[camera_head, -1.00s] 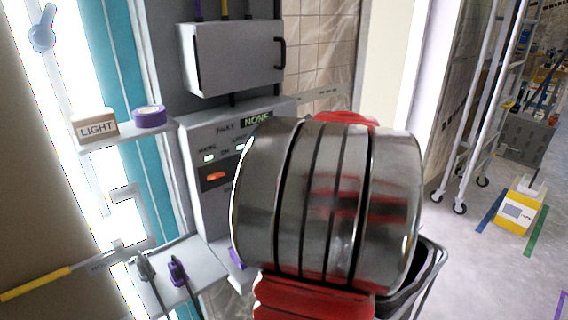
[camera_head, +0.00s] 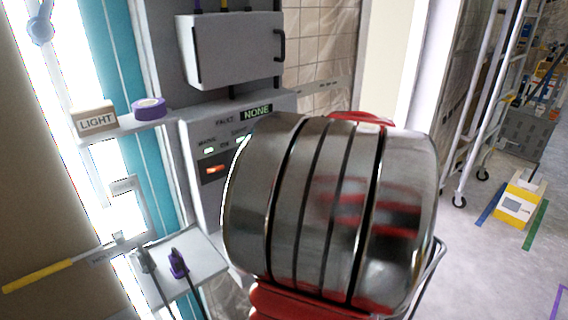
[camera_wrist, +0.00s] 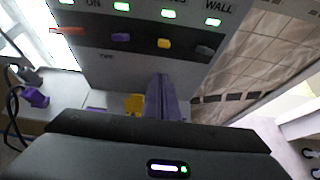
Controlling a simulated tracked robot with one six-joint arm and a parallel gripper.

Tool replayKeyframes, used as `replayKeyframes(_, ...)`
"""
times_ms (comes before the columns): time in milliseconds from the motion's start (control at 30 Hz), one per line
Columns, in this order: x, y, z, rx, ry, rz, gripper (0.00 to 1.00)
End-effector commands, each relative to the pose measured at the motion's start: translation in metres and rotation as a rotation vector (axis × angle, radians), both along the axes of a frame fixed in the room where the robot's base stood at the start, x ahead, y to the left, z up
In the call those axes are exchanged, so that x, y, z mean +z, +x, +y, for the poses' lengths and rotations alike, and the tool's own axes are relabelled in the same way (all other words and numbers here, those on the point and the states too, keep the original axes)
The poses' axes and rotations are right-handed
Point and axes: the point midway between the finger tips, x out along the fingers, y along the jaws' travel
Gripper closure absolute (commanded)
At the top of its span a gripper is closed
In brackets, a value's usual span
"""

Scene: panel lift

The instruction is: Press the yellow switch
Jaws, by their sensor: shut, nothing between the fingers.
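The yellow switch (camera_wrist: 164,43) sits on the dark strip of the grey control panel (camera_wrist: 140,62) in the wrist view. Any gap in depth is hard to judge. In the head view, the control panel (camera_head: 205,190) shows at the left of my arm, which hides the yellow switch and my gripper.
A yellow item (camera_wrist: 133,104) lies left of my fingers. A grey box (camera_head: 232,50) hangs above the panel; a shelf (camera_head: 125,128) juts out at left.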

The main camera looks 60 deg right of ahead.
Motion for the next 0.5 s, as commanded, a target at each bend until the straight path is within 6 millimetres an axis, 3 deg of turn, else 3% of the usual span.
replayKeyframes(200, 0.030, -0.023, 0.008, -0.001, -0.003, 0.000, 1.00)
replayKeyframes(500, 0.049, -0.038, 0.015, 0.003, 0.001, 0.000, 1.00)
